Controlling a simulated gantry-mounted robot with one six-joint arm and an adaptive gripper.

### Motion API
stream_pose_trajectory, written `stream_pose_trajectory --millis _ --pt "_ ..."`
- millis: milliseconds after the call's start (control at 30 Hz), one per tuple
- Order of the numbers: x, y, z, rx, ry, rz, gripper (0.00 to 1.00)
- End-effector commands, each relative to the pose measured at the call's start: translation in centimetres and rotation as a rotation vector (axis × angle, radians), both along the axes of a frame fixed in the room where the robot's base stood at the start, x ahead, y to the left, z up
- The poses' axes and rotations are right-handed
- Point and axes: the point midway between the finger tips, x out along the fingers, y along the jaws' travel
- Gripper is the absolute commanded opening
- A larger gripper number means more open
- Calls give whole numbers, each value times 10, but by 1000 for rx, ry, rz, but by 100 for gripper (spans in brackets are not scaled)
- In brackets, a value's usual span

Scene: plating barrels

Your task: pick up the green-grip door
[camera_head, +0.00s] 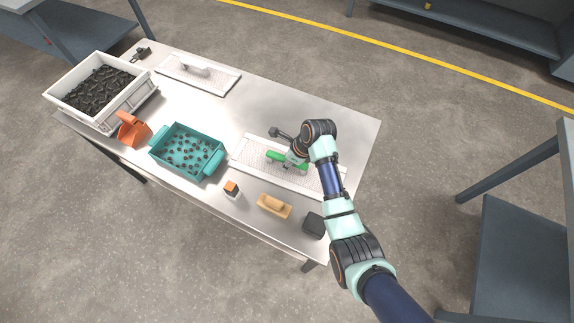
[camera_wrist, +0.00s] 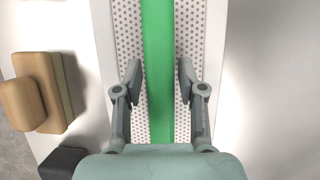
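The green-grip door is a white perforated panel (camera_head: 250,150) lying flat on the metal table, with a green grip (camera_head: 273,155) along its middle. In the wrist view the green grip (camera_wrist: 159,70) runs from top to bottom between my fingers. My gripper (camera_wrist: 157,72) is open, with one finger on each side of the grip and a gap showing on both sides. In the head view my gripper (camera_head: 290,160) is over the door and hides part of it. I cannot tell how far the fingertips are above the panel.
A second door with a pale grip (camera_head: 225,82) lies at the back. A teal basket (camera_head: 212,166) of small parts, an orange scoop (camera_head: 132,131) and a white bin (camera_head: 120,114) of dark parts stand left. A wooden brush (camera_head: 273,206), small orange-topped block (camera_head: 231,190) and black block (camera_head: 313,226) line the front.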

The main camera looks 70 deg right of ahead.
Motion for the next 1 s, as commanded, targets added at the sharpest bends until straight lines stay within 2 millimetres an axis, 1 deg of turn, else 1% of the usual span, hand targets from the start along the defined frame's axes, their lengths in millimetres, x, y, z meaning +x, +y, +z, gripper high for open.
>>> stream_pose_trajectory --millis 33,100,200,767,800,867,967,1000 --pt "0 0 0 0 0 0 26" --pt "0 0 0 0 0 0 15" --pt "0 0 0 0 0 0 0" --pt "1 -1 2 -4 -4 -1 0" --pt "1 -1 20 -4 -4 -1 0" --pt "1 -1 37 -5 -4 0 0" --pt "1 -1 71 -5 -5 0 0" --pt "1 -2 86 -6 -6 0 0"
